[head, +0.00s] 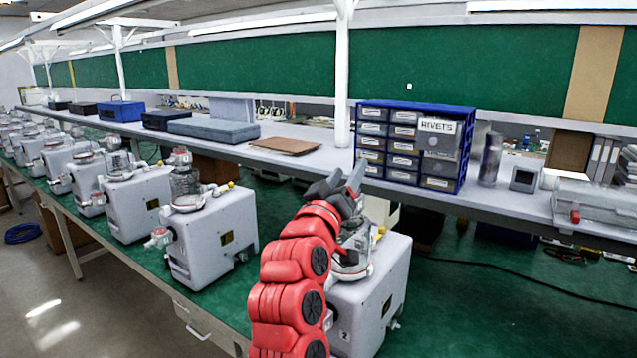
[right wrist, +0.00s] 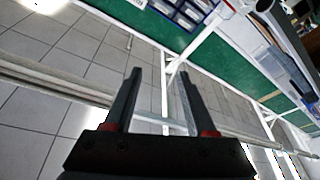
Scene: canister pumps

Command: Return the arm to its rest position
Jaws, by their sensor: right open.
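My right arm (head: 290,285) is red and rises from the bottom middle of the head view. My right gripper (head: 345,183) is at its top, in front of the nearest canister pump (head: 375,290), and covers part of it. In the right wrist view my right gripper (right wrist: 160,78) has its two dark fingers apart with nothing between them. Beyond the fingers are tiled floor and a white bench frame. My left gripper is not in view.
Several white canister pumps (head: 212,235) stand in a row on the green bench (head: 480,320). A shelf behind holds a blue drawer cabinet labelled RIVETS (head: 437,125), a brown board (head: 287,146) and a grey case (head: 213,130). Green bench space lies to the right.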

